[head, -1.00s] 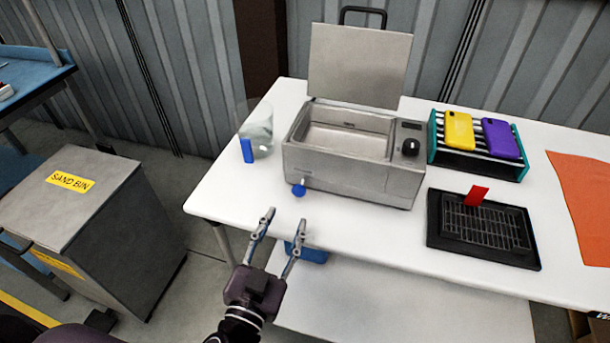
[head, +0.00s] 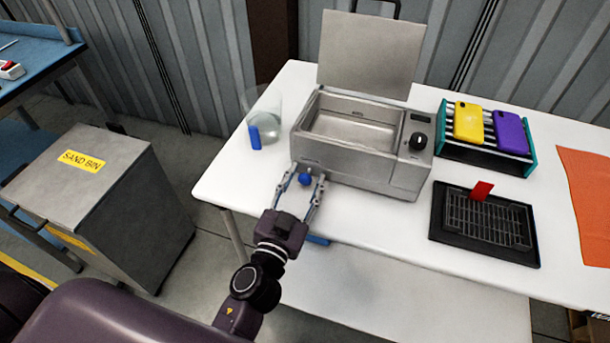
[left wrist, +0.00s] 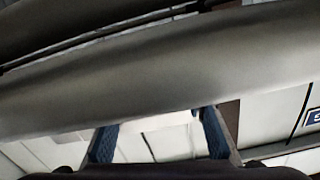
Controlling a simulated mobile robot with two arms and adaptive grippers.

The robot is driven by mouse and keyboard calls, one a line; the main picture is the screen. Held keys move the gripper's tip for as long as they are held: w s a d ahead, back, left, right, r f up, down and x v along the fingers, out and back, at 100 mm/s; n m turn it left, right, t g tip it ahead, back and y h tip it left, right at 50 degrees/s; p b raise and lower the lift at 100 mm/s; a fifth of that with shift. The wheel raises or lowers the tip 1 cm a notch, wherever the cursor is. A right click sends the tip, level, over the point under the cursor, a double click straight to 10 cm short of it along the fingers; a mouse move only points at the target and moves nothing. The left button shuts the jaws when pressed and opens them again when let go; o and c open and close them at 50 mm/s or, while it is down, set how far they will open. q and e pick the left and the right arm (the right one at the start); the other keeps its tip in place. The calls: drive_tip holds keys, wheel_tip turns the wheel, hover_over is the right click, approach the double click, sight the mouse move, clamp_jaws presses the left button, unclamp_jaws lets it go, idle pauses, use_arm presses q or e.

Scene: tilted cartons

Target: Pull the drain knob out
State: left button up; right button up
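The drain knob (head: 305,179) is a small blue ball low on the front left of the grey metal bath (head: 362,165), whose lid (head: 370,55) stands open. My left gripper (head: 306,176) is open, with one finger on each side of the knob in the head view. I cannot tell whether either finger touches it. The left wrist view shows the open blue-padded fingers (left wrist: 160,135) below a blurred grey surface; the knob does not show there. My right gripper is not in view.
A clear beaker with a blue handle (head: 254,138) stands left of the bath. To the right are a rack (head: 531,165) with yellow and purple cases, a black grid tray (head: 437,230) with a red piece, and an orange cloth (head: 590,200). A sand bin (head: 85,190) stands beside the table (head: 235,195).

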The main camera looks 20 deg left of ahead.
use_arm(q)
drive_tip(key=shift+w, duration=0.1)
clamp_jaws()
idle(0.3)
drive_tip(key=shift+s+f+b, duration=0.2)
drive_tip(key=shift+s+b, duration=0.3)
drive_tip(key=shift+s, duration=0.6)
drive_tip(key=shift+s+r, duration=0.2)
drive_tip(key=shift+s, duration=0.2)
unclamp_jaws()
drive_tip(key=shift+w, duration=0.1)
